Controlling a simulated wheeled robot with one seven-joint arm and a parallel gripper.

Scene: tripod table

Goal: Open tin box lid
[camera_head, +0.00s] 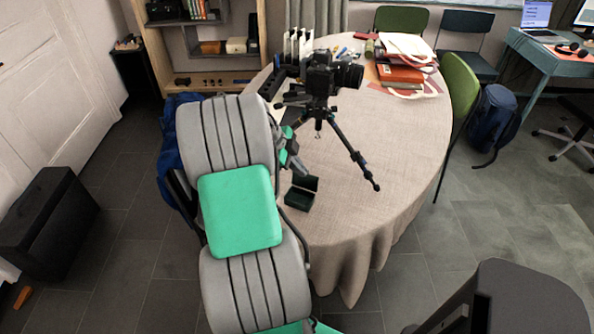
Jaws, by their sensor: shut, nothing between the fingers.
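A small dark green tin box (299,200) stands near the left front edge of the round table (420,150). Its lid (305,183) appears raised along the far side, with a dark inside showing. My gripper (301,170) is just behind and above the lid, at the end of my grey and green arm. It is shut with nothing held. It is too small here to tell whether the fingertips touch the lid. My arm hides part of the table's left side.
A camera on a black tripod (320,110) stands close behind the box, one leg reaching to its right. Books and bags (400,70) lie at the back right. A black rack (283,85) stands at the back left. The table's front right is clear.

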